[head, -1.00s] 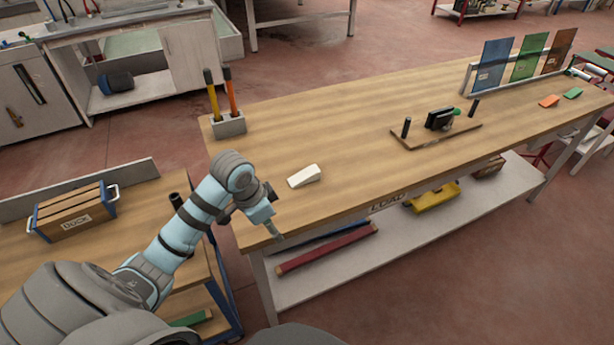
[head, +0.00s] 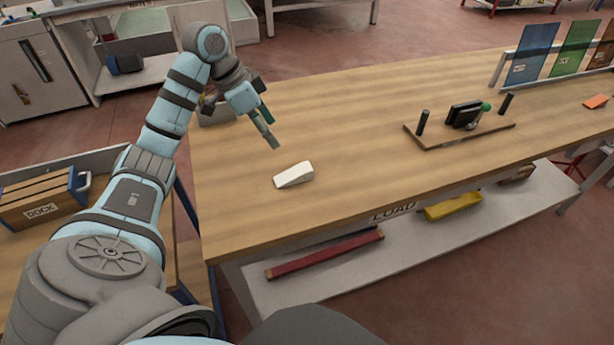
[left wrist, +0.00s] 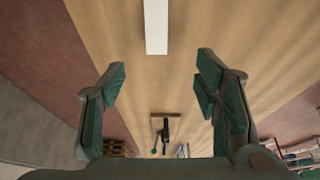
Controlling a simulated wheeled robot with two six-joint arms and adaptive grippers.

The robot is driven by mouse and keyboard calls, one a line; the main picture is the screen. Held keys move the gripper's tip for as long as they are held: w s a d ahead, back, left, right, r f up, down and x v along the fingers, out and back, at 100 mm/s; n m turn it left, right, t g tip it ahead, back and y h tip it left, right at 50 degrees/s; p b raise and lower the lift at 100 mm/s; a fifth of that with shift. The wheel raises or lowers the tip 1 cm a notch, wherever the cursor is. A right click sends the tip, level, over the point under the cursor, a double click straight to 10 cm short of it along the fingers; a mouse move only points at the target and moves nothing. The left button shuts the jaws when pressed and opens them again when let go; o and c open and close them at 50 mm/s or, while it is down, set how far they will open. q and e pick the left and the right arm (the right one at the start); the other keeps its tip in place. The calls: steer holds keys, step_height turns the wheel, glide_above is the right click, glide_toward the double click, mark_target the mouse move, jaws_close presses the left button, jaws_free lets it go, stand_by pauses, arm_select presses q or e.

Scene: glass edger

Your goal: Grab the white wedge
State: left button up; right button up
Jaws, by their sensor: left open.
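The white wedge (head: 294,175) lies on the wooden workbench top (head: 350,150), near its front left part. My left gripper (head: 268,128) is above the bench, up and to the left of the wedge in the head view, and apart from it. In the left wrist view the wedge (left wrist: 156,26) shows at the top centre, beyond the two spread fingers (left wrist: 160,80). The left gripper is open with nothing between its fingers. My right gripper is not in view.
A wooden fixture with black posts (head: 462,128) stands farther right on the bench. Coloured panels (head: 533,52) stand in a rack at the back right, near an orange wedge (head: 597,101). A holder (head: 214,115) is partly hidden behind my left arm. The bench around the white wedge is clear.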

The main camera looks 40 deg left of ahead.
arm_select(q)
steer(key=f, duration=0.1)
steer(key=b, duration=0.2)
glide_above(297, 171)
steer(key=s+a, duration=0.2)
step_height(297, 171, down, 8)
steer(key=shift+w+f, duration=0.1)
steer(key=shift+w, duration=0.05)
steer(key=x, duration=0.3)
steer(key=b+x, duration=0.1)
steer(key=x, duration=0.1)
steer(key=shift+d+f, duration=0.2)
steer(key=shift+d, duration=0.1)
steer(key=shift+r, duration=0.1)
steer(key=c, duration=1.3)
steer(key=shift+o, duration=0.2)
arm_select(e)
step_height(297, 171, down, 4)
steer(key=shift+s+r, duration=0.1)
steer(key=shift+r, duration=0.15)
arm_select(q)
steer(key=shift+r, duration=0.1)
